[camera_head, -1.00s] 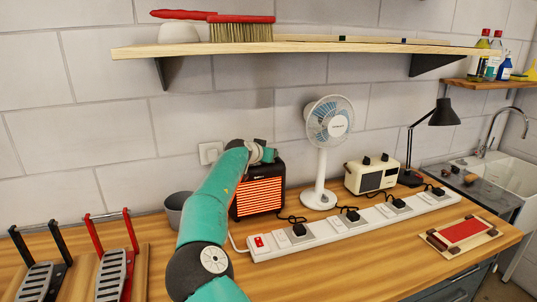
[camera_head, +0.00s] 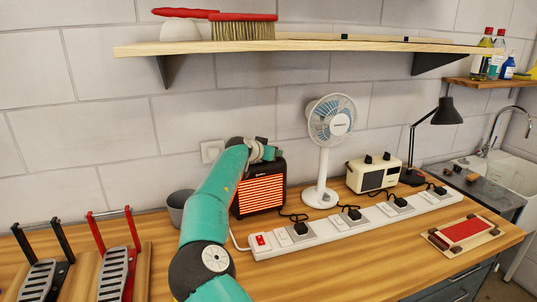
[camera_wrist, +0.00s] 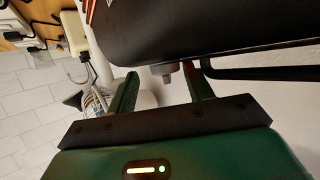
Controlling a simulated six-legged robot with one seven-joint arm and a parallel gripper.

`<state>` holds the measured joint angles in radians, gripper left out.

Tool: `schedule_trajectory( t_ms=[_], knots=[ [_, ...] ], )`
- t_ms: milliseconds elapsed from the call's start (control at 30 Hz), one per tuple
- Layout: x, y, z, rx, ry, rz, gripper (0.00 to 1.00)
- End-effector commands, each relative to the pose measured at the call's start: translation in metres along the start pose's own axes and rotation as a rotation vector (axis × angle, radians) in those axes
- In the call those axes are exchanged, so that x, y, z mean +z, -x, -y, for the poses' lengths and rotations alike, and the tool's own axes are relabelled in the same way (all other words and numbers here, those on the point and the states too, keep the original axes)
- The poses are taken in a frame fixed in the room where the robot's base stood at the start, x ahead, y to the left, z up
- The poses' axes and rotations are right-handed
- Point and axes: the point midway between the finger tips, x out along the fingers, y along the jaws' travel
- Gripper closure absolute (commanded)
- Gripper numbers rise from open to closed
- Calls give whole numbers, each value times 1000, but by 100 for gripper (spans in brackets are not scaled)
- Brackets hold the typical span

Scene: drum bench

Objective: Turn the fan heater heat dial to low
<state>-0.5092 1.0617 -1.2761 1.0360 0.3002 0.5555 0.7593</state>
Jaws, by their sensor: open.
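The fan heater (camera_head: 259,192) is a black box with a glowing orange grille, standing on the wooden bench near the wall in the head view. My gripper (camera_head: 270,153) is at its top edge. In the wrist view the heater's dark body (camera_wrist: 200,28) fills the upper part. A small grey dial (camera_wrist: 167,72) sticks out from it. My gripper (camera_wrist: 162,82) is open, with one finger on each side of the dial and visible gaps between. The dial's setting marks cannot be read. In the head view my arm hides the dial.
A white fan (camera_head: 328,135), a cream appliance (camera_head: 373,175) and a black lamp (camera_head: 445,113) stand to the right. A white power strip (camera_head: 330,232) runs in front. A grey cup (camera_head: 178,208) stands left of the heater. A wooden shelf (camera_head: 300,46) hangs above.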

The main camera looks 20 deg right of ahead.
Motion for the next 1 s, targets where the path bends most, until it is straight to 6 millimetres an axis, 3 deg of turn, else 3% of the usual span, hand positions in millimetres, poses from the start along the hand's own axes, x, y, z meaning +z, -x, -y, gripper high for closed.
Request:
schedule_trajectory(
  t_ms=[1000],
  knots=[
    [0, -3, -10, -387, 155, 3, 44]
  ],
)
